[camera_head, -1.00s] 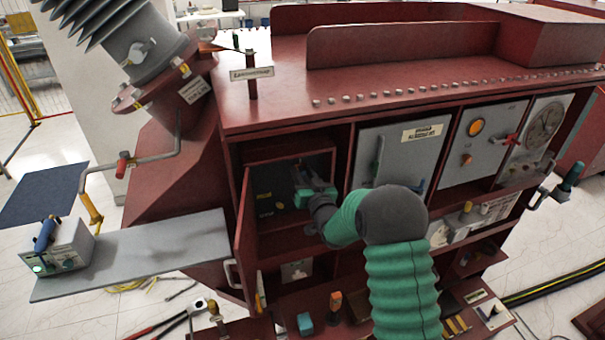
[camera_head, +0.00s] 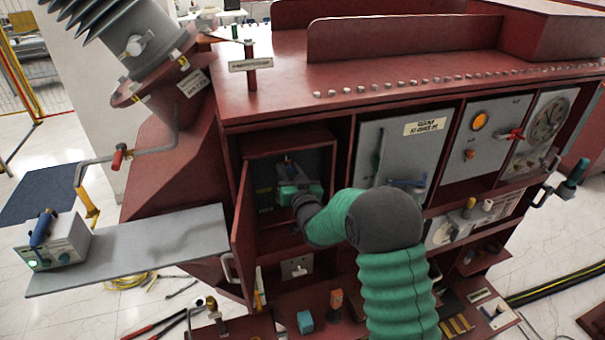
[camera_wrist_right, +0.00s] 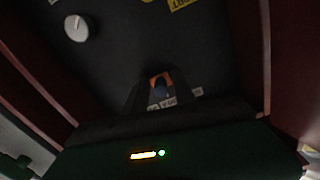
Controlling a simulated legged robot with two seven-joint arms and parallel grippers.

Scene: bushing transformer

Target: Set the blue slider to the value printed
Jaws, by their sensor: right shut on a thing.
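My right gripper (camera_head: 288,164) reaches into the open compartment (camera_head: 245,147) at the left of the red cabinet. In the right wrist view the gripper (camera_wrist_right: 160,88) has its dark fingers closed around a small blue slider (camera_wrist_right: 160,91). Orange shows just behind the slider. A pale label (camera_wrist_right: 170,103) with dark print, too blurred to read, lies by the fingertips. A yellow label (camera_wrist_right: 186,4) sits higher on the dark panel. In the head view the slider is hidden by my gripper. My left gripper is in neither view.
A hinged red door (camera_head: 244,235) stands open at the compartment's left. A white dial (camera_wrist_right: 76,28) is on the dark panel. A grey panel (camera_head: 402,155) is to the right. A grey shelf (camera_head: 150,250) holds a device (camera_head: 55,243) with a green light.

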